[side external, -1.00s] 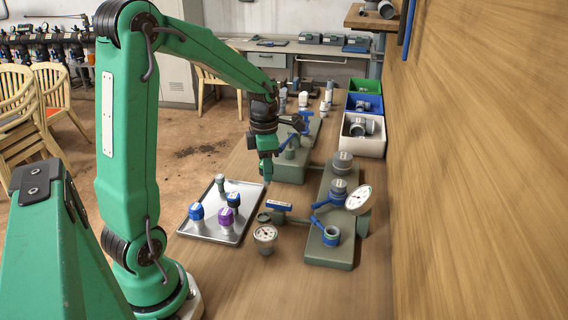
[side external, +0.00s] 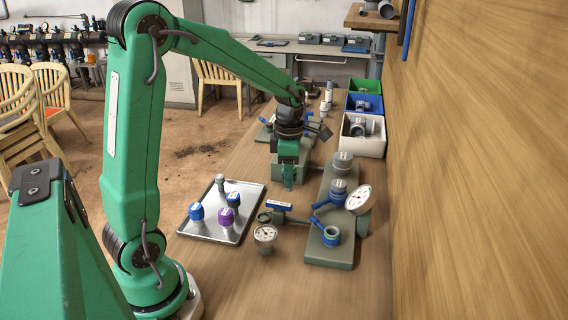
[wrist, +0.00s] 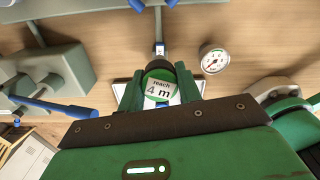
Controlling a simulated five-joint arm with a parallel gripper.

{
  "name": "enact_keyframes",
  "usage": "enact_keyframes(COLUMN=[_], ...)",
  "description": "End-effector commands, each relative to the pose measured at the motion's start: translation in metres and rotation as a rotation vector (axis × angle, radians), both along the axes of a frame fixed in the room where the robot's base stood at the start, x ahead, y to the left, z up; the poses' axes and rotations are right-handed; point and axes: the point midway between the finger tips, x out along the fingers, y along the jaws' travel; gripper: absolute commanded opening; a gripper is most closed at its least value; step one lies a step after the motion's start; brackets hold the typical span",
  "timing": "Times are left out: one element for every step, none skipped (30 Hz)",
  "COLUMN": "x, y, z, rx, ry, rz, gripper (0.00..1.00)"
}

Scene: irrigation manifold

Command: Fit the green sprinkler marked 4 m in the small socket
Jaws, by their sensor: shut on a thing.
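I cannot tell which opening is the small socket.
A metal tray (side external: 240,225) with blue, purple and pale sprinklers lies left of the gripper. Gauges (side external: 358,197) (side external: 265,234) and blue valve handles (side external: 328,200) stick up around the front block. Bins (side external: 372,146) stand at the back right beside the wooden wall.

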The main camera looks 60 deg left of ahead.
Motion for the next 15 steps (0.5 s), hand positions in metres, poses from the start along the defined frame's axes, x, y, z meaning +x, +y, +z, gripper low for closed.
enact_keyframes(x=[0.006, 0.009, 0.012, 0.015, 0.017, 0.02, 0.022, 0.024, 0.026, 0.028, 0.029, 0.031, 0.031, 0.032, 0.033], y=[-0.013, -0.02, -0.03, -0.037, -0.045, -0.054, -0.062, -0.069, -0.079, -0.085, -0.092, -0.1, -0.106, -0.111, -0.118], z=[0.001, 0.001, 0.002, 0.002, 0.003, 0.004, 0.004, 0.004, 0.005, 0.005, 0.006, 0.006, 0.007, 0.007, 0.007], rx=[0.0, 0.0, 0.0, 0.0, 0.0, 0.0, 0.0, 0.0, 0.0, 0.0, 0.0, 0.0, 0.0, 0.0, 0.0], ry=[-0.001, -0.001, -0.001, -0.001, -0.001, -0.001, -0.001, 0.0, 0.0, 0.0, 0.0, -0.001, -0.001, -0.001, -0.001], rz=[-0.052, -0.085, -0.125, -0.156, -0.188, -0.228, -0.259, -0.289, -0.328, -0.355, -0.381, -0.415, -0.437, -0.457, -0.484], gripper=[0.11, 0.11, 0.11, 0.11, 0.11, 0.11, 0.11, 0.11, 0.11, 0.11, 0.11, 0.11, 0.11, 0.11, 0.11])
